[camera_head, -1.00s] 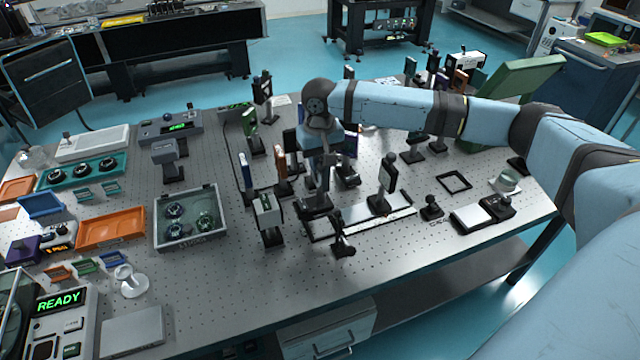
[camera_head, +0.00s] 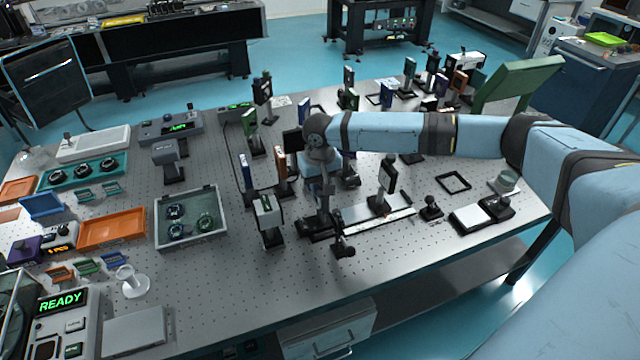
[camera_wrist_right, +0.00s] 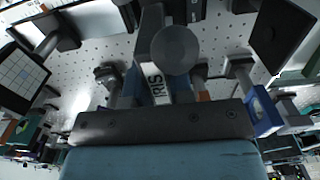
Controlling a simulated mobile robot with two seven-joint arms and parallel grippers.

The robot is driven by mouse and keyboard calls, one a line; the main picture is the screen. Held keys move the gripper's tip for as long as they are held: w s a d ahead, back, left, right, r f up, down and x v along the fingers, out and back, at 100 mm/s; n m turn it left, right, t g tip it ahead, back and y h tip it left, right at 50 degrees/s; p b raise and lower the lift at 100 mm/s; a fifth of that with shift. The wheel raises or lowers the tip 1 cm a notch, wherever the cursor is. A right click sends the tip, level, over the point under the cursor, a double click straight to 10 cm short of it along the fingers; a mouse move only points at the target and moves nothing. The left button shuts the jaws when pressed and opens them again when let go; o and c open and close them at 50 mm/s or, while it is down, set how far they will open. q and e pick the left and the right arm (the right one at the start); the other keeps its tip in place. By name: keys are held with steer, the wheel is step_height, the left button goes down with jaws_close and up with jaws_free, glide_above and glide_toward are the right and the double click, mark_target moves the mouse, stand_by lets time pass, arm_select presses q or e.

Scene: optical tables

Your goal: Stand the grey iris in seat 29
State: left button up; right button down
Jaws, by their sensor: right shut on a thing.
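My right gripper (camera_head: 324,197) points down over the near middle of the optical table (camera_head: 225,295), at the left part of a pale rail (camera_head: 362,211). In the right wrist view a grey part with a round disc (camera_wrist_right: 177,50) and a label reading IRIS sits at the gripper; this is the grey iris, and the gripper is shut on it. In the head view the iris is mostly hidden by the gripper, and I cannot tell whether its foot touches the table. I cannot read a seat number 29 in either view. My left gripper is not in view.
A black-framed mount (camera_head: 387,178) stands on the rail to the right of my gripper. A white-faced mount (camera_head: 266,213) stands close on the left. A small black post (camera_head: 343,243) stands in front. A clear-lidded case (camera_head: 190,216) and an orange tray (camera_head: 111,231) lie further left.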

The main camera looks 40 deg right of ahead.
steer(key=c, duration=1)
jaws_free()
steer(key=shift+r, duration=0.3)
step_height(320, 180, up, 12)
steer(key=shift+f+b, duration=0.15)
steer(key=shift+b, duration=0.3)
